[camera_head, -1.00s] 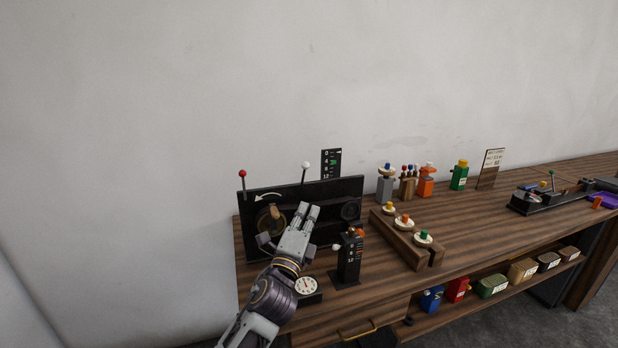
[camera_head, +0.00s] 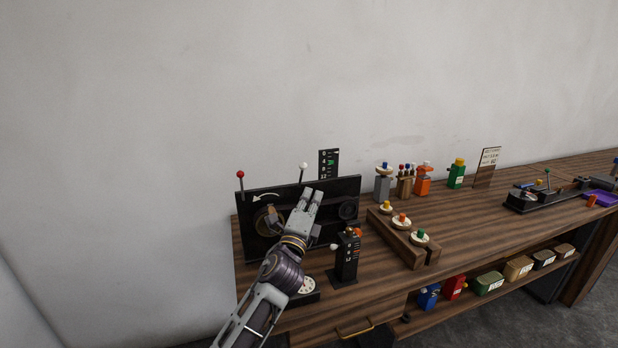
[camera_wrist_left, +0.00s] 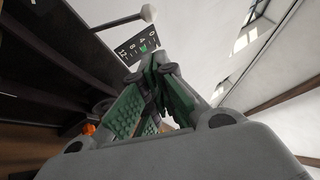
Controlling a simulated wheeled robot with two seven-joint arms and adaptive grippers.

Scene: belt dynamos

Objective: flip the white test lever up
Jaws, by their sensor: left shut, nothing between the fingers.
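A thin lever with a white ball knob (camera_head: 303,166) sticks up above the top edge of the black panel (camera_head: 345,186). The white knob also shows at the top of the left wrist view (camera_wrist_left: 148,13). My left gripper (camera_head: 312,194) is shut and empty in front of the panel. Its fingertips are just below the white knob in the head view, and I see no contact. The green-padded fingers (camera_wrist_left: 155,75) point toward the scale plate in the wrist view. The gripper hides part of the panel. My right gripper is not in view.
A red-knobbed lever (camera_head: 240,175) stands at the panel's left end. A black scale plate (camera_head: 328,162) rises behind the panel. A black block with small knobs (camera_head: 346,256) stands close to the right of my arm. A wooden rack (camera_head: 397,239) lies farther right.

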